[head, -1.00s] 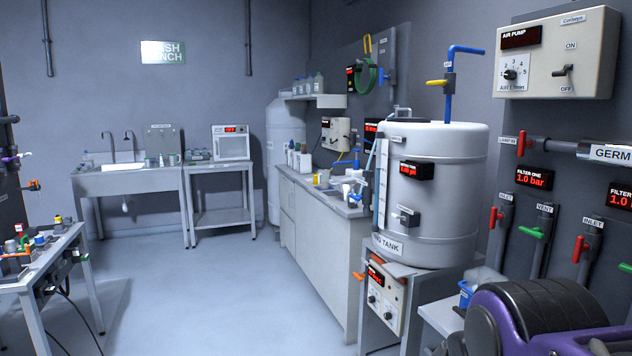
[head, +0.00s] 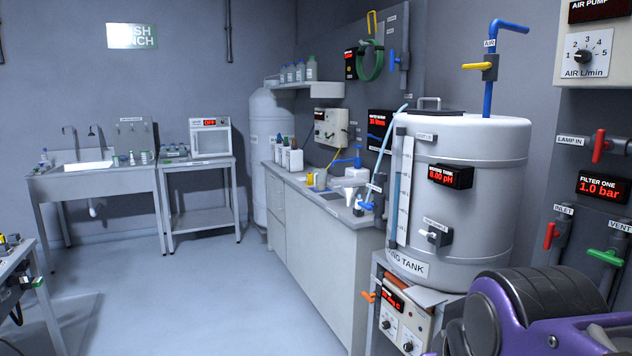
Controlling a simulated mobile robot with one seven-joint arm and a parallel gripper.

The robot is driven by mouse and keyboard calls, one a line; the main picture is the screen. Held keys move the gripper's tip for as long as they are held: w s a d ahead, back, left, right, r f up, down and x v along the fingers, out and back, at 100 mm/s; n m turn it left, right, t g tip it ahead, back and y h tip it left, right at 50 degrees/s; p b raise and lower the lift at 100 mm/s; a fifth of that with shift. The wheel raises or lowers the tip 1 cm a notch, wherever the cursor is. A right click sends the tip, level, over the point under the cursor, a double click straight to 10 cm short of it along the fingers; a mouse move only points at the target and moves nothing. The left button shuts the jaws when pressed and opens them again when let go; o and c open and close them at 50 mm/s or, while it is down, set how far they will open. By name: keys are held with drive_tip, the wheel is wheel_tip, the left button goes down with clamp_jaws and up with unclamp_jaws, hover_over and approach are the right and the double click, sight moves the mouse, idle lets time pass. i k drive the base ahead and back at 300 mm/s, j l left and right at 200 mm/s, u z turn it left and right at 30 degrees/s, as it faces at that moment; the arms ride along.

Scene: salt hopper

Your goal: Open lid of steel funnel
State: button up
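I cannot make out for certain a steel funnel with a lid. A small pale funnel-shaped piece (head: 355,176) stands on the side counter left of the big tank, too small to tell its material or any lid. The big pale grey mixing tank (head: 465,190) stands at right, with a dark lid and handle (head: 436,108) on its top, which looks shut. My gripper is not in view; only a purple and black part of my own arm shows at the bottom right.
The side counter (head: 318,230) holds bottles and small gear along the right wall. A sink bench (head: 98,182) and a table with a white oven-like box (head: 209,137) stand at the back. A cluttered bench edges in at left. The floor (head: 200,300) between is clear.

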sight(352, 180)
drive_tip(key=i+j+z, duration=0.1)
drive_tip(key=i+j, duration=0.25)
drive_tip(key=i, duration=0.25)
drive_tip(key=i+j, duration=0.4)
drive_tip(key=i, duration=0.15)
drive_tip(key=i+j+z, duration=0.15)
drive_tip(key=i+j, duration=0.25)
drive_tip(key=i, duration=0.2)
